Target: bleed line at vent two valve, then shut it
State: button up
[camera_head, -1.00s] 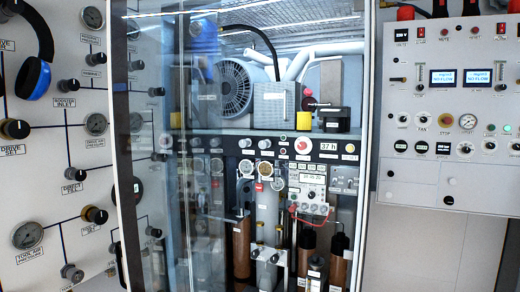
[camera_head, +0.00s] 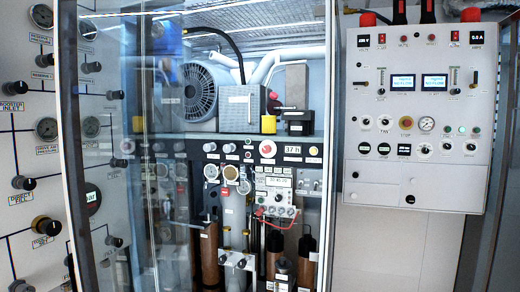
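My gripper is not in view. No label reading vent two can be made out, so I cannot tell which valve it is. On the left panel, dark knobs sit on drawn lines, among them one at booster inlet (camera_head: 16,87) and one at direct fill (camera_head: 23,183). A knob with a brass-coloured ring (camera_head: 45,226) is lower down. Inside the glass-fronted cabinet, small valve knobs (camera_head: 240,263) sit low in front of brown cylinders (camera_head: 209,252). Their labels are too small to read.
The cabinet's glass door (camera_head: 105,150) and its frame cover the cabinet's left part. A motor with a round fan grille (camera_head: 198,93) sits on the shelf. A control box (camera_head: 415,190) with two lit displays hangs at right. The wall below it is clear.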

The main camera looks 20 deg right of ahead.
aim_at(228, 148)
jog(key=z, duration=0.5)
jog(key=k+l+u, duration=0.1)
jog(key=l, duration=0.25)
jog(key=i+l, duration=0.1)
jog(key=i, duration=0.35)
jog(key=i+l+u, duration=0.1)
jog(key=i, duration=0.3)
jog(key=i+l, duration=0.1)
jog(key=i, duration=0.35)
jog(key=i+j, duration=0.1)
jog(key=j, duration=0.15)
jog(key=i+j, duration=0.15)
jog(key=j, duration=0.15)
jog(key=i+j, duration=0.1)
jog(key=j, duration=0.2)
